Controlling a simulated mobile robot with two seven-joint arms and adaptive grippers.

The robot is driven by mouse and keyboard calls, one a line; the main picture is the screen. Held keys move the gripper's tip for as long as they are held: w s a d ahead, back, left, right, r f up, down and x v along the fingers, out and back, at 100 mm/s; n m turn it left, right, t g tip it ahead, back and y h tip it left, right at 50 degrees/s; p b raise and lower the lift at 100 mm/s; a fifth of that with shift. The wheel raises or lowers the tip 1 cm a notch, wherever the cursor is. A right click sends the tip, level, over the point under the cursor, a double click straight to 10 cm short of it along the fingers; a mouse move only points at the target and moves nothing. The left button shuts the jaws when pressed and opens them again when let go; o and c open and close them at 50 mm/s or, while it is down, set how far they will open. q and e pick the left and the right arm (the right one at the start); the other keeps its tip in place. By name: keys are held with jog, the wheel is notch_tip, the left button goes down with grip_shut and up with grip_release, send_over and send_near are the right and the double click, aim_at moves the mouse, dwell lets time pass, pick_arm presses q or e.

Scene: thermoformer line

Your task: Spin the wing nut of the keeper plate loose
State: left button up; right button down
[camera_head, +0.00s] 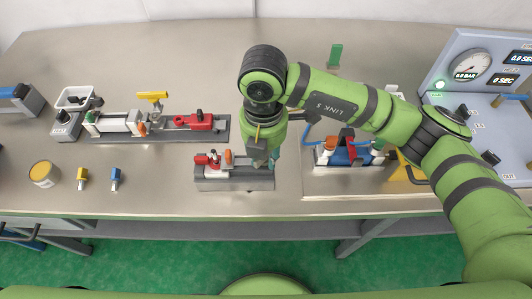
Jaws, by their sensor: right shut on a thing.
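My right gripper (262,160) points straight down over the right end of a small grey fixture (234,184) at the front middle of the bench. It is shut on the wing nut there, though the gripper itself hides the nut and most of the keeper plate. The fixture carries a red part (207,160) at its left and an orange piece (228,157) beside the gripper. My left gripper is not in view.
A longer fixture (160,138) with a yellow handle (153,97) stands behind left. A yellow-topped can (43,173) and yellow (82,177) and blue (115,178) pieces stand front left. A blue-and-red assembly (345,152) and a gauge panel (468,66) are at right.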

jog(key=shift+n+b, duration=0.65)
jog(key=shift+n, duration=0.35)
jog(key=shift+s, duration=0.1)
jog(key=shift+n+b, duration=0.45)
jog(key=shift+n, duration=0.15)
jog(key=shift+f+n+b, duration=0.1)
jog(key=shift+n+b, duration=0.95)
jog(key=shift+n, duration=0.15)
jog(key=shift+n+b, duration=0.45)
jog(key=shift+n, duration=0.15)
jog(key=shift+r+n, duration=0.2)
jog(key=shift+n, duration=0.1)
